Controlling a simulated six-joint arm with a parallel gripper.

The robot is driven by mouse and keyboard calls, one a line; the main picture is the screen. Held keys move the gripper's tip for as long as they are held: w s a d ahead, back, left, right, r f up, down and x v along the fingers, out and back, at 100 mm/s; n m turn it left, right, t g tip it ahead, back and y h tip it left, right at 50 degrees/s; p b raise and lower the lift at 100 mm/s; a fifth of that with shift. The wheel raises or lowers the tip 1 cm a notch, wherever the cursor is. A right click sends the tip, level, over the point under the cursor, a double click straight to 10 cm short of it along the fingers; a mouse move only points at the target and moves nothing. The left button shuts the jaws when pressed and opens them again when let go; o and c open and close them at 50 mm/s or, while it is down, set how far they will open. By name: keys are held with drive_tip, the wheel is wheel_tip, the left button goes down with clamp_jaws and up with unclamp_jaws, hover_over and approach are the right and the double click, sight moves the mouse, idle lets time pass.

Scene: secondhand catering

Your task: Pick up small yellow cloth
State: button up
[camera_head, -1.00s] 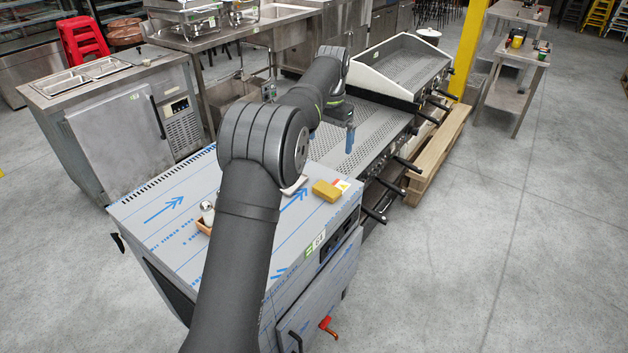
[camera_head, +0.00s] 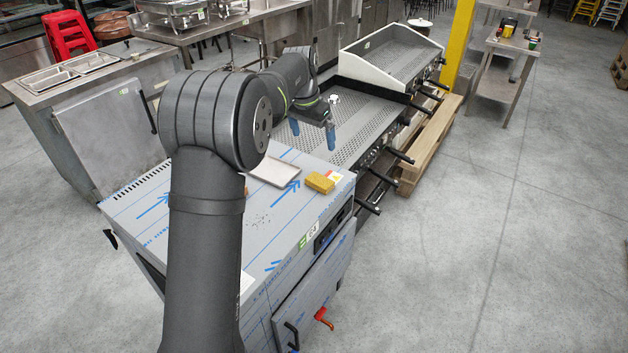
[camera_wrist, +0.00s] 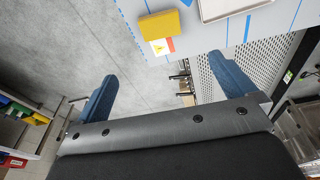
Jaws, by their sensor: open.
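A small yellow block-like piece (camera_head: 320,182), probably the folded cloth, lies near the right corner of the blue-marked steel cabinet top (camera_head: 145,205). It also shows at the top of the wrist view (camera_wrist: 159,24), beside a white and red label. My gripper (camera_head: 313,132) has blue fingertips set apart and nothing between them. It hangs above the griddle side, beyond the cabinet's far edge and apart from the yellow piece. In the wrist view my gripper (camera_wrist: 168,87) is open, with the yellow piece ahead of and between its fingers.
A pale flat tray (camera_head: 272,172) lies just left of the yellow piece. A perforated griddle (camera_head: 352,125) with protruding handles stands behind the cabinet. A yellow post (camera_head: 459,45) and a wooden pallet (camera_head: 432,150) stand to the right.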

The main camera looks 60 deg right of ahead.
drive_tip(key=a+f+h, duration=0.1)
drive_tip(key=a+h, duration=0.1)
drive_tip(key=a, duration=0.4)
hover_over(316, 183)
drive_tip(key=a, duration=0.3)
drive_tip(key=shift+h, duration=0.3)
drive_tip(key=f, duration=1.1)
drive_tip(key=shift+w+d+f, duration=0.1)
drive_tip(key=shift+w+d, duration=0.1)
drive_tip(key=shift+x, duration=2.7)
drive_tip(key=shift+s, duration=0.15)
drive_tip(key=c, duration=1)
